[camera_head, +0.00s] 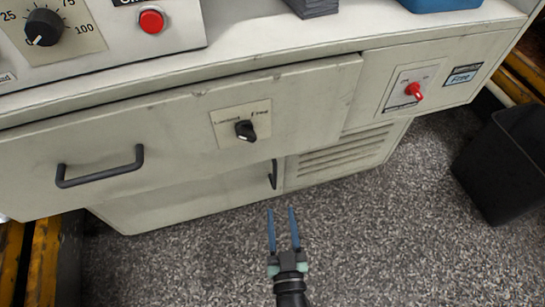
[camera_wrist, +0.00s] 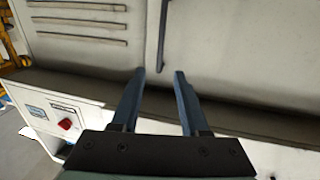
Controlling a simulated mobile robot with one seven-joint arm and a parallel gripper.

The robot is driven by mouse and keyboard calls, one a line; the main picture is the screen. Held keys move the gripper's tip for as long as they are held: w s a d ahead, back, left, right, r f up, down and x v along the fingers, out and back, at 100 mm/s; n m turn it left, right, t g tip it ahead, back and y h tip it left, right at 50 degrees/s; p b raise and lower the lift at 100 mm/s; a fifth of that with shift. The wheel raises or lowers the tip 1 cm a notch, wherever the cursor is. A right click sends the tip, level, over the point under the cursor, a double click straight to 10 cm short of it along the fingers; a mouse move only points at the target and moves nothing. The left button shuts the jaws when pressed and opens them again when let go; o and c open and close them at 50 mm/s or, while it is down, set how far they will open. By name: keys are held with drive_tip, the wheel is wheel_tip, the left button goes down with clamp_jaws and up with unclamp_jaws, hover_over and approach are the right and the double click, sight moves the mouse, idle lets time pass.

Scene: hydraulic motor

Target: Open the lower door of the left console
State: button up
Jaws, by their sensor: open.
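The lower door (camera_head: 190,195) of the console is a plain pale panel under the drawer front, and it looks closed. Its dark upright handle (camera_head: 272,174) is at the door's right edge, beside a vented panel. In the wrist view the handle (camera_wrist: 163,35) runs down from the top edge, and its near end appears between my fingertips. My gripper (camera_head: 281,210) is open and empty, with two blue fingers pointing toward the door. In the head view the fingertips are just below the handle. In the wrist view my gripper (camera_wrist: 160,72) shows no contact with it.
Above the door is a drawer front (camera_head: 300,95) with a black horizontal handle (camera_head: 100,168) and a black selector knob (camera_head: 245,130). A vented panel (camera_head: 340,155) is to the right, under a red switch (camera_head: 413,90). A black bin (camera_head: 505,165) stands at right. The speckled floor is clear.

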sight(275, 174)
drive_tip(key=w+b, duration=0.2)
drive_tip(key=w, duration=0.2)
drive_tip(key=w+a+b, duration=0.1)
drive_tip(key=w, duration=0.2)
drive_tip(key=w+b, duration=0.2)
drive_tip(key=w, duration=0.2)
drive_tip(key=shift+w+a+f+b, duration=0.1)
drive_tip(key=shift+w+a+b, duration=0.1)
drive_tip(key=shift+w+b, duration=0.15)
drive_tip(key=shift+w, duration=0.5)
clamp_jaws()
idle(0.5)
